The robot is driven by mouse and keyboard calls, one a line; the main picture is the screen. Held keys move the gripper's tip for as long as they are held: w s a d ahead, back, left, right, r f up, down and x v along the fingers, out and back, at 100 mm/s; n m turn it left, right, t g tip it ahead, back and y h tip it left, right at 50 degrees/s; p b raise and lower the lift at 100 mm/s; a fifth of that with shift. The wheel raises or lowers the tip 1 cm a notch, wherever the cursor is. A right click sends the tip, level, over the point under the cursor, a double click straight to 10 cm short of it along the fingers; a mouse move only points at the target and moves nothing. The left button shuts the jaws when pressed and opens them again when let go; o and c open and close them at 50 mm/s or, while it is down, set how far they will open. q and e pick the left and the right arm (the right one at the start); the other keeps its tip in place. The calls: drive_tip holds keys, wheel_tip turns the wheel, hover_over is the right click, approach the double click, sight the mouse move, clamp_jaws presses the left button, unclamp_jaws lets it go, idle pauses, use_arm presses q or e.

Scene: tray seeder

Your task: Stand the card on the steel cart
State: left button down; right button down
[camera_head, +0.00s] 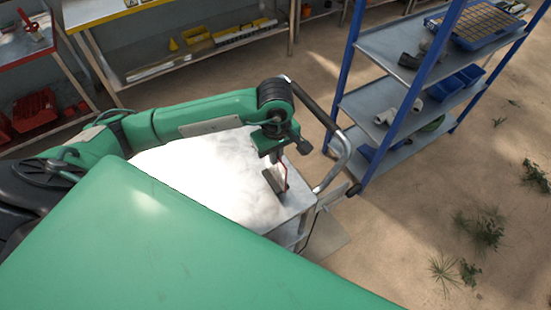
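The steel cart (294,197) stands in the middle of the head view, its bare top very bright with glare. My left arm reaches over it from the left. My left gripper (276,172) points down at the cart's right end, by the curved handle. A small dark, tilted piece with a thin red edge, possibly the card (273,181), shows at the fingertips, close to the cart top. I cannot tell whether the fingers are closed on it or whether it touches the top. My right gripper is not in view.
A blue-framed shelf rack (385,107) with pipe fittings and trays stands right of the cart. The cart's handle (338,165) rises beside my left gripper. A workbench (100,12) runs along the back. A large green surface hides the cart's near side. Sandy floor at right is mostly clear.

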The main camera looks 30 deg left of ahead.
sight(275, 168)
use_arm(q)
wheel_tip(275, 168, down, 2)
drive_tip(key=shift+f+p, duration=0.25)
drive_tip(key=shift+p, duration=0.1)
drive_tip(key=shift+f, duration=0.35)
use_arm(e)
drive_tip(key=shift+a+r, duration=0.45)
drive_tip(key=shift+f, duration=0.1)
use_arm(q)
drive_tip(key=shift+f+b, duration=0.2)
drive_tip(key=shift+b, duration=0.1)
drive_tip(key=c, duration=1.6)
unclamp_jaws()
drive_tip(key=shift+r, duration=0.1)
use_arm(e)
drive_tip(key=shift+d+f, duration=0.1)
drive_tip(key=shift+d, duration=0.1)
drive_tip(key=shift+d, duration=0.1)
